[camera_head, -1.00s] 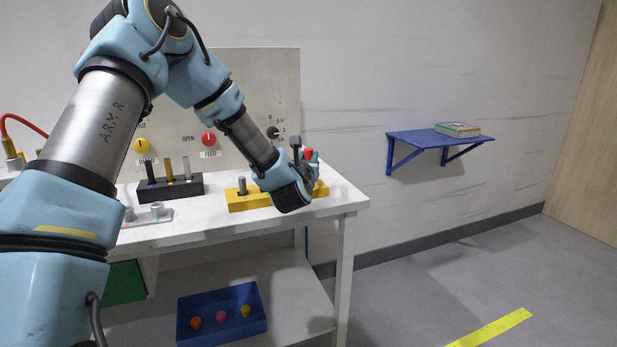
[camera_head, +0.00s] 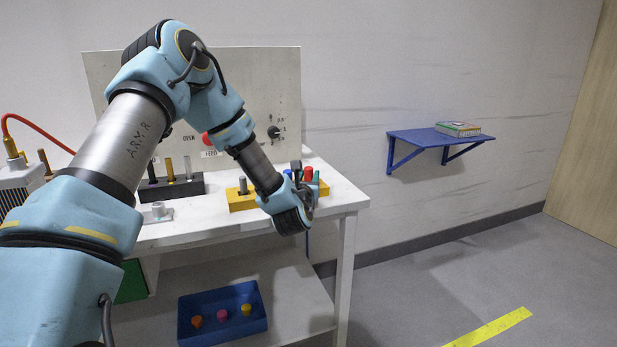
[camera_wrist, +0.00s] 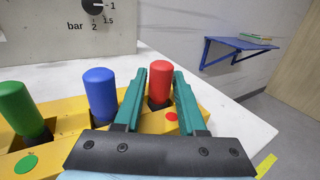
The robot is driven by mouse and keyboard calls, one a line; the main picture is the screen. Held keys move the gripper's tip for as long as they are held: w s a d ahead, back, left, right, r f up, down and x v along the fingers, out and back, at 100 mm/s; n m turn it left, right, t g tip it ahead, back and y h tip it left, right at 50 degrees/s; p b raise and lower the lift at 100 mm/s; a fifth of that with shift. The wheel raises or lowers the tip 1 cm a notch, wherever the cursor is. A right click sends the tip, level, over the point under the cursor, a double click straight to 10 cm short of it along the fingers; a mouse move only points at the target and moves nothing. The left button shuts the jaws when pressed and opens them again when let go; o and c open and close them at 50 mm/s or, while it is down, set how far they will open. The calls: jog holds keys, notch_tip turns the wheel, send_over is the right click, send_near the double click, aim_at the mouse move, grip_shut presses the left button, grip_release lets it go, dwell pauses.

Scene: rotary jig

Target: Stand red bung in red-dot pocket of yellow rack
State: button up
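The red bung (camera_wrist: 160,80) stands upright in the yellow rack (camera_wrist: 205,113), at the pocket beside the red dot (camera_wrist: 171,117). Its foot is dark and its exact seating is partly hidden. My gripper (camera_wrist: 160,73) has its teal fingers on either side of the red bung, with narrow gaps showing, so it looks open. In the head view my gripper (camera_head: 306,170) is at the right end of the yellow rack (camera_head: 240,202), with the red bung (camera_head: 308,173) between its fingers.
A blue bung (camera_wrist: 101,93) and a green bung (camera_wrist: 22,108) stand to the left in the rack. A black block (camera_head: 170,189) with pins is behind left. A blue bin (camera_head: 222,312) sits on the lower shelf. The white table (camera_wrist: 240,118) is clear to the right.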

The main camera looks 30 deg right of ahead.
jog(key=o, duration=0.3)
jog(key=shift+r, duration=0.1)
jog(key=shift+r+p, duration=0.2)
jog(key=shift+p, duration=0.1)
jog(key=b+v, duration=0.2)
jog(key=v, duration=1)
jog(key=shift+b, duration=0.35)
jog(key=shift+f, duration=0.1)
